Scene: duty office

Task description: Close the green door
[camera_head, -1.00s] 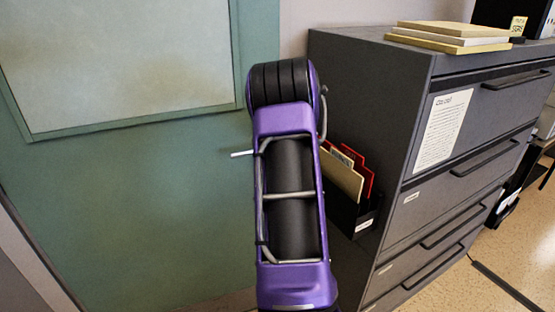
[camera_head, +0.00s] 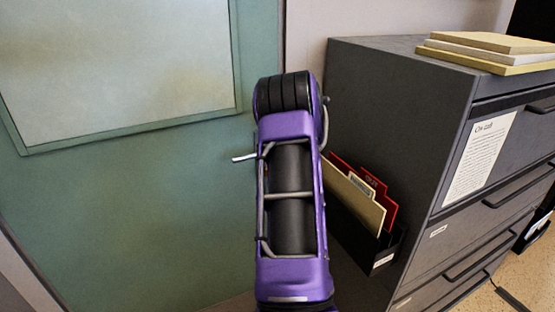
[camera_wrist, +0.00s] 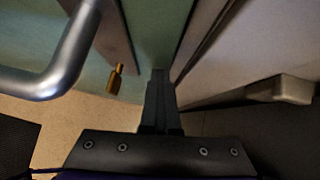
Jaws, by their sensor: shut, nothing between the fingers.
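The green door (camera_head: 150,210) with a pale window panel fills the left of the head view. Its silver lever handle (camera_head: 243,157) sticks out just left of my arm. The green surface (camera_wrist: 155,28) also shows in the wrist view. There a large silver bar-shaped handle (camera_wrist: 70,55) lies at the left, and a small brass piece (camera_wrist: 115,79) lies between it and my gripper. My gripper (camera_wrist: 160,73) is shut and empty, pointing toward the green surface; I cannot tell if it touches. In the head view my purple arm hides the gripper. I cannot tell how far the door stands open.
A dark grey filing cabinet (camera_head: 400,100) stands close to the right of my arm. Its side carries a black holder (camera_head: 385,258) with folders, and yellow and white books (camera_head: 490,50) lie on top. Tan floor (camera_head: 525,275) shows at the lower right.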

